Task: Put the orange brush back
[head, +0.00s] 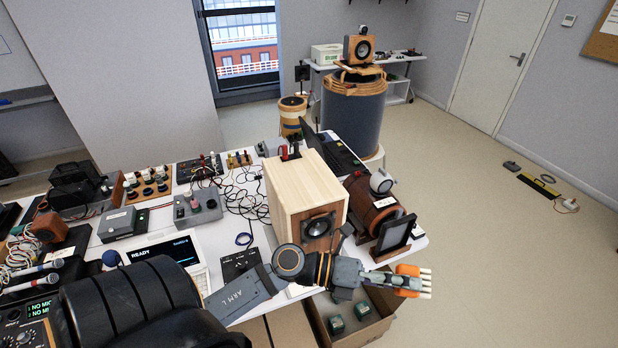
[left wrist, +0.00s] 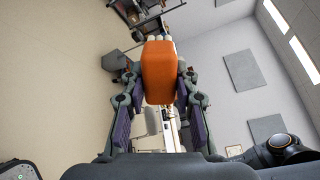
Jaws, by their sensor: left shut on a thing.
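The orange brush (head: 408,270) is in my left gripper (head: 404,282), with its pale bristle tufts pointing right in the head view. The gripper is off the table's front right corner, above the right side of an open cardboard box. In the left wrist view the orange brush (left wrist: 158,72) fills the space between the two fingers of my left gripper (left wrist: 158,85), which are shut on its sides. Pale tips show at its far end. My right gripper is not in view.
The wooden speaker (head: 305,195) and a brown cylindrical device (head: 372,208) stand near the gripper on the table's right end. Cables and instruments crowd the table.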

